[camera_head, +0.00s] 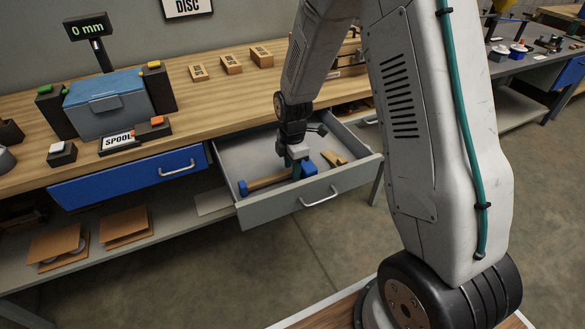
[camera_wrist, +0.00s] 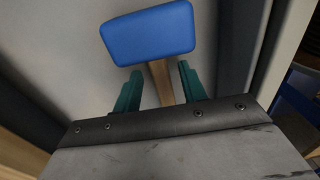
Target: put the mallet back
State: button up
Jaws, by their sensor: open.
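The mallet has a blue head and a wooden handle. In the wrist view the blue head (camera_wrist: 148,33) is just beyond the fingertips, and the handle (camera_wrist: 161,83) runs between the two teal fingers. My gripper (camera_wrist: 158,85) is open, with a finger on each side of the handle. In the head view my gripper (camera_head: 297,168) reaches down into the drawer; the arm hides part of it.
A small wooden piece (camera_head: 334,159) lies in the drawer to the right of the mallet. A closed blue drawer (camera_head: 130,178) is to the left. A blue box (camera_head: 108,103) and several wooden blocks (camera_head: 231,64) stand on the bench above.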

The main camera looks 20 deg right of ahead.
notch_tip(320, 180, up, 11)
jog(key=s+r+m, duration=0.7)
jog(key=s+r, duration=0.5)
jog(key=r, duration=0.1)
jog(key=s+r+m, duration=0.2)
jog(key=s+m, duration=0.3)
jog(key=s, duration=0.4)
jog(key=s+a+r+m+t, duration=0.1)
jog(key=s+r+m, duration=0.1)
jog(key=s+m, duration=0.4)
jog(key=s, duration=0.3)
jog(key=shift+a+r, duration=0.2)
jog(key=shift+r, duration=0.2)
